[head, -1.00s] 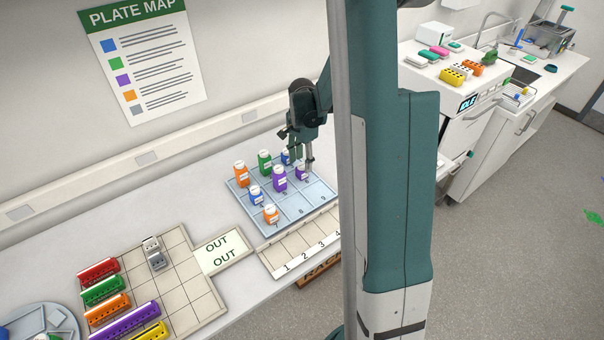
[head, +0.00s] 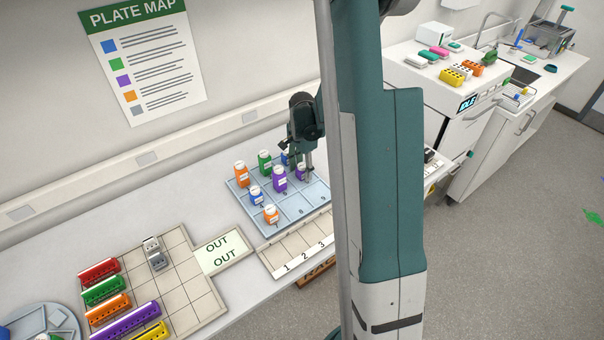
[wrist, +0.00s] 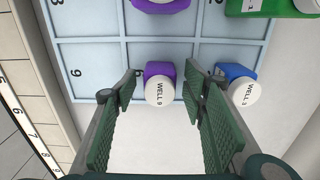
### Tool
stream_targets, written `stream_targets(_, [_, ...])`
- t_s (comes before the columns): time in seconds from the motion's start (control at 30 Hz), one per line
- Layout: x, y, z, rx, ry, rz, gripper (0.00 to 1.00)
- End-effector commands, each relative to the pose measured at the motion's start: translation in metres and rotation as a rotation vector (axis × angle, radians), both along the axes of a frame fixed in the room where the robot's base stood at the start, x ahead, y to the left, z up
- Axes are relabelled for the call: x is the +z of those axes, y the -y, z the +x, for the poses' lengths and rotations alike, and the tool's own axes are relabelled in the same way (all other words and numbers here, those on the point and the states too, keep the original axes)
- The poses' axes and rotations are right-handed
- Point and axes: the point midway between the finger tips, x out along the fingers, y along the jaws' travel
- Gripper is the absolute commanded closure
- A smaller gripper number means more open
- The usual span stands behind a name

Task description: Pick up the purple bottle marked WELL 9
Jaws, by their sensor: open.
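The purple bottle marked WELL 9 (wrist: 160,88) stands in the blue gridded tray (wrist: 95,55), its white cap toward the wrist camera. In the wrist view it sits between the tips of my gripper (wrist: 160,92), which is open with a finger on either side. Whether the fingers touch it I cannot tell. In the head view the purple bottle (head: 300,173) shows beside my gripper (head: 307,165), partly hidden by it. A second purple bottle (head: 280,180) stands to its left, and also shows at the top of the wrist view (wrist: 158,5).
A blue bottle (wrist: 236,84) stands close to the right finger in the wrist view. Green (head: 265,162) and orange (head: 241,174) bottles stand in the tray's left part. The numbered rack (head: 290,250) lies along its front. My arm hides the tray's right edge.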

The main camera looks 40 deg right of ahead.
Motion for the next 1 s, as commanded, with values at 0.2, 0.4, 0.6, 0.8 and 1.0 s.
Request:
stream_targets(0.2, [-0.0063,-0.0001,-0.0001,0.000,0.000,0.000,0.57])
stream_targets(0.4, [-0.0061,-0.0001,-0.0002,0.000,0.000,0.000,0.57])
stream_targets(0.6, [-0.0060,-0.0001,-0.0002,0.000,0.000,0.000,0.57])
stream_targets(0.8, [-0.0060,-0.0001,-0.0002,0.000,0.000,0.000,0.71])
stream_targets(1.0, [-0.0059,-0.0001,-0.0002,0.000,0.000,0.000,0.87])
